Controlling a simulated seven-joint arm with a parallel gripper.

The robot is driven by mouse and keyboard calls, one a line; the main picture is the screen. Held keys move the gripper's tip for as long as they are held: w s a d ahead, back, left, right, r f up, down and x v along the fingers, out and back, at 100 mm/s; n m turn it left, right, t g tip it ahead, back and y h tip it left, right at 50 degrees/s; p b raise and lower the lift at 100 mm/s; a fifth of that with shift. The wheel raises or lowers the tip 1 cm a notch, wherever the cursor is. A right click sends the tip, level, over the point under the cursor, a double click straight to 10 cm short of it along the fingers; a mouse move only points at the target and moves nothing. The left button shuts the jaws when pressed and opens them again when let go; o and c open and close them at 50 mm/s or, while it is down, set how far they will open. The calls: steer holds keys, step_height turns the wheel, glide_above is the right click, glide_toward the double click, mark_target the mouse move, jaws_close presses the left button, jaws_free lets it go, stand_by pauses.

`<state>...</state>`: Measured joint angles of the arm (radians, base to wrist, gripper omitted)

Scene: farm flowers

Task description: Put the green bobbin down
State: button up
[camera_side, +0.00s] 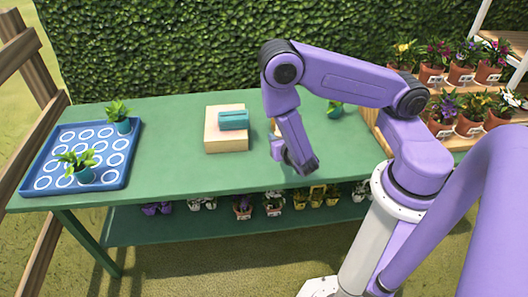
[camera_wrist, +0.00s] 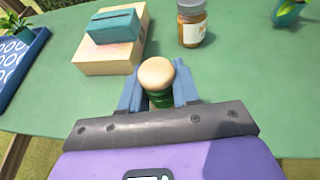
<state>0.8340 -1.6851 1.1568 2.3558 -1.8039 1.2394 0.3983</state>
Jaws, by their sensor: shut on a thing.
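The green bobbin shows in the wrist view as a pale round wooden top (camera_wrist: 156,72) over a dark green body (camera_wrist: 160,99). It stands between the two blue-grey fingers of my gripper (camera_wrist: 158,90), which is shut on it. In the side view my gripper (camera_side: 298,163) points down over the front middle of the green table (camera_side: 190,180). The bobbin cannot be made out there, hidden by the gripper. I cannot tell whether its lower end touches the table.
A pale block (camera_side: 226,141) with a teal box (camera_side: 234,120) on it stands left of my gripper. An amber jar (camera_wrist: 192,22) stands farther back, near a potted plant (camera_side: 335,109). A blue tray (camera_side: 62,188) with two plants is at far left. The table front is clear.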

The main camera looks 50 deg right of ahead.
glide_above(264, 160)
step_height(264, 160, down, 7)
steer(key=shift+r, duration=0.15)
steer(key=shift+f, duration=1.45)
steer(key=shift+f, duration=0.15)
steer(key=o, duration=1)
